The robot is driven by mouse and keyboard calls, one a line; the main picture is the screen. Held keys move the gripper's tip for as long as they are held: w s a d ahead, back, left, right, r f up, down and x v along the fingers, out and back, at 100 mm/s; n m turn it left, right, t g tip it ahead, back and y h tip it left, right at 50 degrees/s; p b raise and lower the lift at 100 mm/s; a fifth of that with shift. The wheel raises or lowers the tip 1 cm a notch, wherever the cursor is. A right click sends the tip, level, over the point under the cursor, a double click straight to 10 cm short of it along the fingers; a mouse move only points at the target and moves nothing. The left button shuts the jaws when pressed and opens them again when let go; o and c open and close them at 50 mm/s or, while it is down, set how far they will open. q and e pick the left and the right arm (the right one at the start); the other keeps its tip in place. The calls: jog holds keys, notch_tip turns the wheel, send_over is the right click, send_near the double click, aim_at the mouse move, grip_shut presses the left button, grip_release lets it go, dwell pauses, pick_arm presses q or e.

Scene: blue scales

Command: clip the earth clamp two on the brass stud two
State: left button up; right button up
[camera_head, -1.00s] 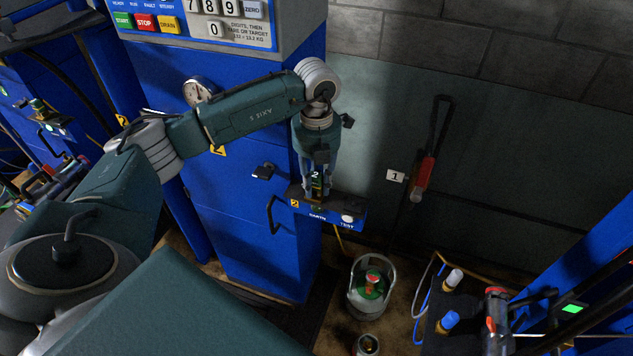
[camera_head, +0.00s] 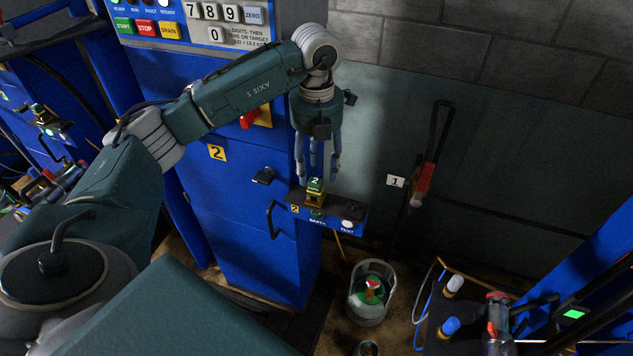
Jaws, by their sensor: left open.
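The green earth clamp two (camera_head: 316,187), marked with a 2, sits upright at the small blue earth-test bracket (camera_head: 283,214) on the front of the blue cabinet. A brass-coloured part (camera_head: 314,198), which looks like brass stud two, shows just under the clamp; how deeply the clamp grips it is too small to tell. My left gripper (camera_head: 318,176) is open and empty, pointing down, with its fingers just above and around the top of the clamp. I do not see my right gripper.
The blue cabinet (camera_head: 235,200) stands behind the bracket. A gas cylinder (camera_head: 370,293) stands on the floor below. Blue and white capped fittings (camera_head: 450,326) are at the lower right.

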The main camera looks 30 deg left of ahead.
pick_arm(q)
jog(key=shift+r, duration=2.35)
